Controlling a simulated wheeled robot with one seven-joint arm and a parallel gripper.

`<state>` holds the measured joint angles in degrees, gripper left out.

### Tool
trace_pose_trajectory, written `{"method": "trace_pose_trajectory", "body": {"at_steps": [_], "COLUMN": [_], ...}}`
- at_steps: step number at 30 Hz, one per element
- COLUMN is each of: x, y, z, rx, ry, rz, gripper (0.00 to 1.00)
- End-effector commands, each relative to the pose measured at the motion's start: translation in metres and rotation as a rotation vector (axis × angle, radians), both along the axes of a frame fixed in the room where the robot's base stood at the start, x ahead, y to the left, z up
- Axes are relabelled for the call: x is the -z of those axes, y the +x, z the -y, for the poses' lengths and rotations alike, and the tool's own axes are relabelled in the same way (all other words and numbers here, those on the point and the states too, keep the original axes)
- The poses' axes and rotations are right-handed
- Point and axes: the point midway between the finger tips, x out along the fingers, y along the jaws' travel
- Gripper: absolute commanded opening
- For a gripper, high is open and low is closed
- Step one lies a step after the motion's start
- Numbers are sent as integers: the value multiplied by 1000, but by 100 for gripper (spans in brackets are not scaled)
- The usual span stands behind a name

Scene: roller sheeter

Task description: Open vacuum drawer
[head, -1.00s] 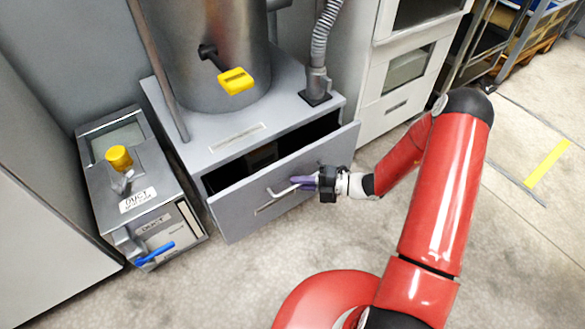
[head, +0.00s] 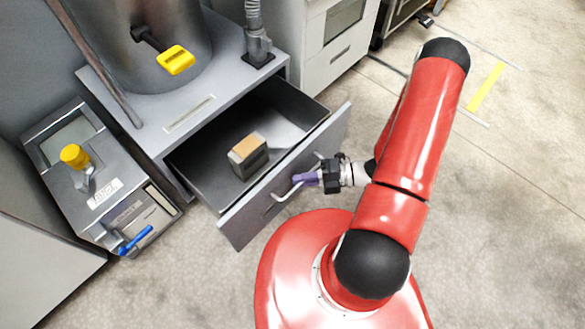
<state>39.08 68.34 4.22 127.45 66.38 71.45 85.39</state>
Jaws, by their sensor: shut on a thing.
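The vacuum drawer (head: 240,219) is a grey drawer under a large metal cylinder, and it stands pulled well out of its cabinet. Its front is angled toward the lower right. A pale bar handle (head: 287,193) is fixed on the drawer front. My gripper (head: 308,179), with purple fingers, is shut on the right part of this handle. The fingers partly hide the handle there. Inside the drawer lies a small dark block with a tan top (head: 248,154); the rest of the visible drawer floor is bare.
A grey duct box (head: 110,185) with a yellow knob (head: 75,156) and a blue lever (head: 135,240) stands left of the drawer. The floor (head: 500,200) to the right is clear.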

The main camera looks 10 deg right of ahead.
Motion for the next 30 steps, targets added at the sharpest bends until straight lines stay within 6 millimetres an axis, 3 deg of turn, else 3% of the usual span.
{"method": "trace_pose_trajectory", "body": {"at_steps": [7, 21, 22, 26, 30], "x": [0, 1, 1, 0, 0], "y": [-13, -16, -15, -15, -15], "z": [9, 11, 11, 11, 11], "rx": [-1, -1, -1, -1, 0], "ry": [-1, -2, -2, -1, -1], "rz": [0, 0, 0, 1, 0], "gripper": [0, 0, 15, 32, 32]}}
